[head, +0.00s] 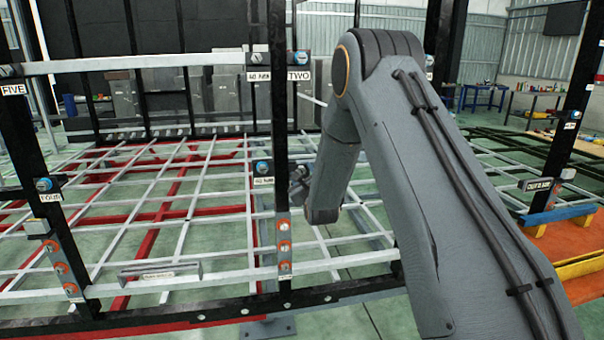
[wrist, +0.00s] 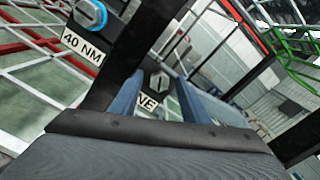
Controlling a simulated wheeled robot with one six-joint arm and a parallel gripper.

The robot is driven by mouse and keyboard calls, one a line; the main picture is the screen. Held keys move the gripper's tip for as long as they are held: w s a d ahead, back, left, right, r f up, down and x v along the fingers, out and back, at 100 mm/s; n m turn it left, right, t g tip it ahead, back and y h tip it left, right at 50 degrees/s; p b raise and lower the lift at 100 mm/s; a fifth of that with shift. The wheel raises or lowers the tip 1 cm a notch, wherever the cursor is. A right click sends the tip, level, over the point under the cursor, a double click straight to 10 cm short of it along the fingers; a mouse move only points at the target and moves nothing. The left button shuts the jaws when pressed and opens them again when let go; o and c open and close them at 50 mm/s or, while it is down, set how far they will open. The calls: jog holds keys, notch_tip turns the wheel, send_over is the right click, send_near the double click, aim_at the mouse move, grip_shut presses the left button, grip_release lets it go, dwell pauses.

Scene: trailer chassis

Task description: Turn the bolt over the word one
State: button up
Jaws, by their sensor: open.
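The bolt over the word one (wrist: 158,82) shows in the wrist view as a grey head on a dark plate. Its label (wrist: 147,101) lies just below it and reads "NE", with the first letter hidden by a finger. My gripper (wrist: 161,78) is open, with one blue-grey finger to each side of the bolt in the picture. I cannot tell whether the fingers reach around the bolt or touch it. In the head view my gripper (head: 299,187) is small and dark beside the middle black post, and I cannot make out the bolt there.
A blue bolt (wrist: 90,14) with a "40 NM" label (wrist: 82,46) is left of my gripper. In the head view, the black post (head: 279,120) carries a "TWO" label (head: 299,75) above. Another post (head: 40,170) at left has "FIVE" and "FOUR" labels. White bars cross behind.

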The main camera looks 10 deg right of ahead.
jog(key=c, duration=1.1)
jog(key=shift+o, duration=0.2)
jog(key=shift+n+b, duration=0.3)
jog(key=shift+b, duration=0.1)
